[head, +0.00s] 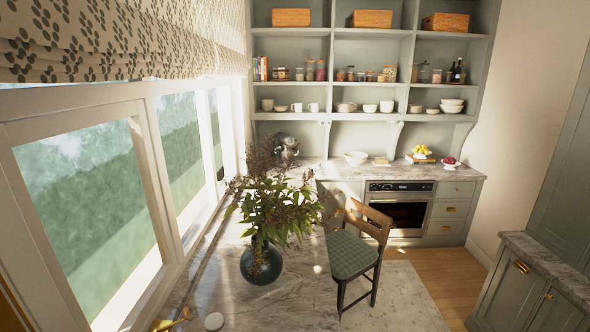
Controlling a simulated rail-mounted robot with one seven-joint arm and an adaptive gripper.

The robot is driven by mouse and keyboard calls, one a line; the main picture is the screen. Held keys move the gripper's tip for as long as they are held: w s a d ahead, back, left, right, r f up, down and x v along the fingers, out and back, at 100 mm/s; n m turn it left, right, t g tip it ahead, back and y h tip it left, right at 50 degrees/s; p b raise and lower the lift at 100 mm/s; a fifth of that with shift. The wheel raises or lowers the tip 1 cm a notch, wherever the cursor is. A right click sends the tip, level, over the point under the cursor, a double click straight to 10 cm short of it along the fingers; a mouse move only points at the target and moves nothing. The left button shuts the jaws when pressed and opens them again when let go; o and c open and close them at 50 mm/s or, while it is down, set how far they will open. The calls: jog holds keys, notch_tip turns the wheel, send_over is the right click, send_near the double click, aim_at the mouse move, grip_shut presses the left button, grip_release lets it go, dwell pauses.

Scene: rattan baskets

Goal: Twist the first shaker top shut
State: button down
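I cannot make out a shaker or its top for certain in the head view. Several small jars (350,74) stand on the middle shelf at the back, too small to tell whether any is a shaker. A small round white object (214,321) lies on the marble counter at the bottom edge. A gold-coloured object (172,320), partly cut off, is to its left. My gripper is not in view.
A teal vase (261,262) with leafy branches stands on the marble counter (330,305). A wooden chair (355,255) with a green seat stands beside it. Windows line the left. Rattan baskets (371,19) sit on the top shelf. The floor is clear at right.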

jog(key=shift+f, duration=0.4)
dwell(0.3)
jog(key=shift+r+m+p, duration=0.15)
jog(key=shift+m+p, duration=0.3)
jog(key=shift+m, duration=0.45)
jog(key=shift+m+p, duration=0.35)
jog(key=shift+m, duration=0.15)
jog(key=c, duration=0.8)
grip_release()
